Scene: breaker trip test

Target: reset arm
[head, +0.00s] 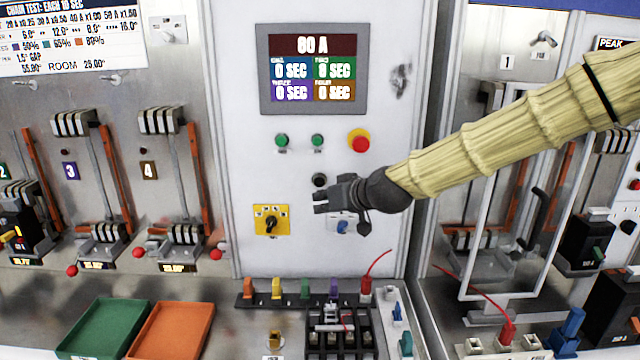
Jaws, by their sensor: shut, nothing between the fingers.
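My arm (500,135) wears a pale yellow ribbed sleeve and reaches in from the right edge. My gripper (322,202) is dark, shut and empty. It points left in front of the white control panel (225,130), below the black round knob (319,180) and to the right of the yellow rotary switch (270,221). The gripper partly hides a blue switch (343,227) just below it. Whether the gripper touches the panel cannot be told.
A display (313,68) reads 00 A above green buttons (282,141) and a red button (360,143). Green (105,328) and orange (172,332) trays lie at lower left. A black breaker (340,328) stands at bottom centre. A clear framed door (520,200) is at right.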

